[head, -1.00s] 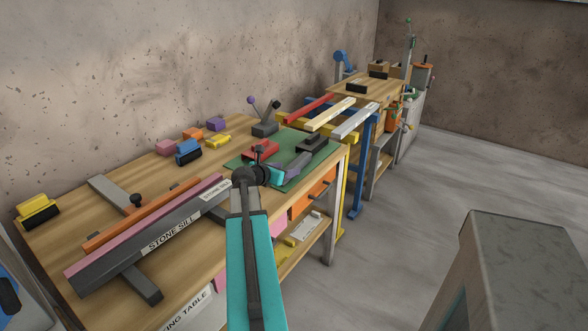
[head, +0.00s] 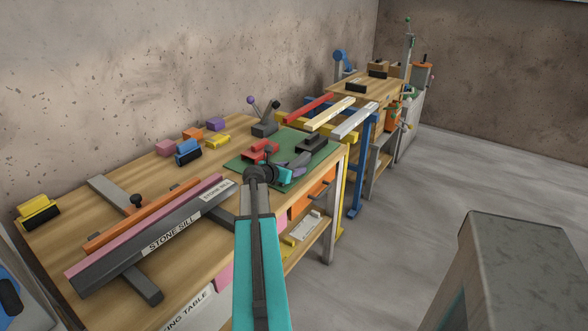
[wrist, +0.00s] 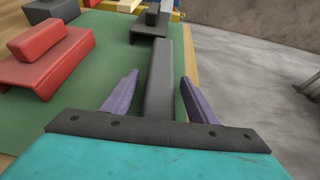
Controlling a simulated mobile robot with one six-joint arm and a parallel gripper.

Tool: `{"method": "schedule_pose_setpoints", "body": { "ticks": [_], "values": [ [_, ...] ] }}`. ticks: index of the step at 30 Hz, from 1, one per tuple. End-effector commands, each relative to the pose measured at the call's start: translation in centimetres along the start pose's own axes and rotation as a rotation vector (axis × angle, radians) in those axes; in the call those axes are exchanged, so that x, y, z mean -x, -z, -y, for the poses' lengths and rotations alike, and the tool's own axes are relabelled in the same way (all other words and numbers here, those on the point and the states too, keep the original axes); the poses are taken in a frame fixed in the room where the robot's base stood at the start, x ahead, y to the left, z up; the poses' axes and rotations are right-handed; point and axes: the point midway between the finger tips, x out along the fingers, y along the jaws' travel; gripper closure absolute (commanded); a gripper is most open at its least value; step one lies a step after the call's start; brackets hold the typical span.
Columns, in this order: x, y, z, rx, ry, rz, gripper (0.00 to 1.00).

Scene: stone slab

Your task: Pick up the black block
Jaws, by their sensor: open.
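The black block (head: 311,144), with a smaller raised piece on top, sits on the green mat near the table's right end. It also shows at the top of the wrist view (wrist: 147,27), beyond my fingertips. My gripper (head: 298,166) is over the mat, nearer the front than the block. In the wrist view its purple fingers (wrist: 160,78) are open, with a long dark grey bar (wrist: 162,58) showing between them and pointing toward the block. I cannot tell whether the fingers touch the bar. The gripper partly hides the mat in the head view.
A red block (wrist: 45,55) stands left of my gripper on the green mat (wrist: 112,55). A dark clamp-like item (head: 265,128) is behind it. The stone sill (head: 150,240) lies at left. Open floor (head: 420,220) lies right of the table.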

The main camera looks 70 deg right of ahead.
Motion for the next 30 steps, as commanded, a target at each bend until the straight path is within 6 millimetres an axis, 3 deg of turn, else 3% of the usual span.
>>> {"method": "schedule_pose_setpoints", "body": {
  "ticks": [10, 18, 30],
  "values": [
    [0.05, -0.01, -0.05, 0.000, 0.000, 0.000, 0.47],
    [0.07, 0.00, -0.07, 0.000, -0.001, 0.000, 0.90],
    [0.22, -0.32, -0.11, 0.000, -0.001, 0.000, 0.90]
  ]
}}
